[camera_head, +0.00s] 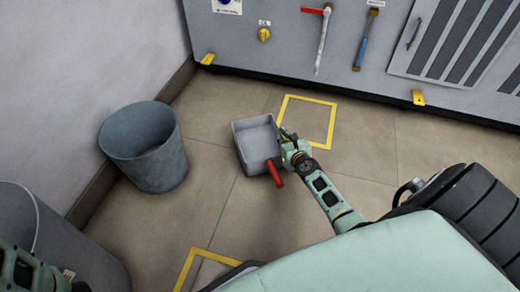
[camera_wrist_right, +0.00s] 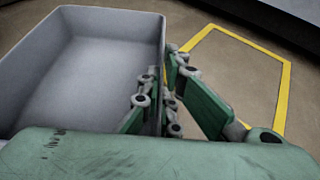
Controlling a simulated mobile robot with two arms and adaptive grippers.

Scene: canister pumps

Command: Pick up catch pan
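The catch pan (camera_head: 240,146) is a grey rectangular open tray with a red handle (camera_head: 274,173) on its near side. It looks empty. My right gripper (camera_head: 284,138) is at the pan's right wall. In the right wrist view the pan (camera_wrist_right: 85,75) fills the left side. There the fingers of my right gripper (camera_wrist_right: 162,88) straddle the wall, one inside and one outside, and look closed on it. I cannot tell whether the pan rests on the floor. My left gripper is not in view; only part of my left arm shows at the lower left.
A yellow floor square (camera_head: 333,121) lies right of the pan, and another yellow marking (camera_head: 190,265) lies nearer. A blue-grey bucket (camera_head: 150,165) stands left, with a larger grey bin (camera_head: 85,255) nearer. A grey cabinet (camera_head: 265,45) with a red-handled lever closes off the back.

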